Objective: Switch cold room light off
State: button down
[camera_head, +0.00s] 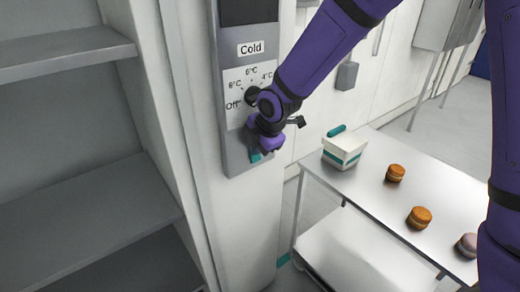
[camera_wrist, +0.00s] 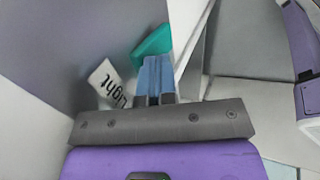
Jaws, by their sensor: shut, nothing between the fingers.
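The grey control panel (camera_head: 232,62) is on the wall at the upper middle of the head view. Its teal light switch (camera_head: 254,157) shows low on the panel, partly hidden by my gripper. In the wrist view the teal switch (camera_wrist: 152,46) is just beyond the fingertips, beside a tag reading "Light" (camera_wrist: 107,82). My gripper (camera_wrist: 155,66) is shut and empty, its blue-grey fingers pointing at the switch. I cannot tell whether they touch it. My gripper also shows in the head view (camera_head: 260,152), in front of the panel's lower end.
A "Cold" tag (camera_head: 251,48) and a temperature dial knob (camera_head: 252,93) sit above the switch. Empty grey shelves (camera_head: 80,215) stand at left. A metal table (camera_head: 365,195) at right holds a white-and-teal box (camera_head: 344,151) and several round pastries (camera_head: 419,217).

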jog(key=shift+r, duration=0.8)
